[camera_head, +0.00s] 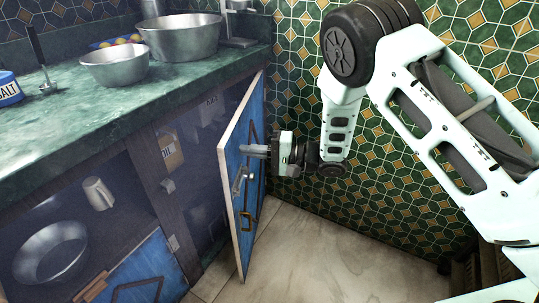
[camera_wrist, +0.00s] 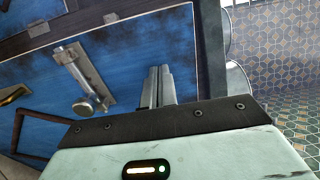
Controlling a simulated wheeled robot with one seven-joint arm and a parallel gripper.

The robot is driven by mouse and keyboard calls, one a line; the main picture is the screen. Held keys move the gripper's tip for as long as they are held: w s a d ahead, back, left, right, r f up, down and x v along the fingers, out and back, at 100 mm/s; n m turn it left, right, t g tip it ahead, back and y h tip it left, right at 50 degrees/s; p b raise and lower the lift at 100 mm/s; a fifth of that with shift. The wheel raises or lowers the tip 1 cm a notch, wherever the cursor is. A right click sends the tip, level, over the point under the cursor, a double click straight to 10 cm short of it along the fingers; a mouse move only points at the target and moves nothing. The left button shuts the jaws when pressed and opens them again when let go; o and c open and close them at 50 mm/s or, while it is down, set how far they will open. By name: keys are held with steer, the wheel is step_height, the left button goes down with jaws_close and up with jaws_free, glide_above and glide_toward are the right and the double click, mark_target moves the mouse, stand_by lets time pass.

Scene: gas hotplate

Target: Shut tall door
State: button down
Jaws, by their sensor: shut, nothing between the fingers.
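The tall door (camera_head: 240,185) is blue with a pale edge and stands ajar, swung out from the cabinet under the green counter. My gripper (camera_head: 255,151) is at the door's outer blue face, near its upper part; its fingers are shut and empty. In the wrist view the shut fingers (camera_wrist: 159,86) lie against or just in front of the blue door face (camera_wrist: 135,55); I cannot tell whether they touch. A metal latch (camera_wrist: 82,78) with a round knob is beside them on the door. It also shows in the head view (camera_head: 240,178), below the fingers.
A lower blue door (camera_head: 145,272) hangs open at the bottom left. The open cabinet holds a pan (camera_head: 50,252) and a mug (camera_head: 98,193). A tiled wall (camera_head: 400,200) stands behind my arm.

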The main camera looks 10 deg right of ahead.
steer(key=shift+w+a, duration=0.25)
steer(key=shift+a, duration=0.45)
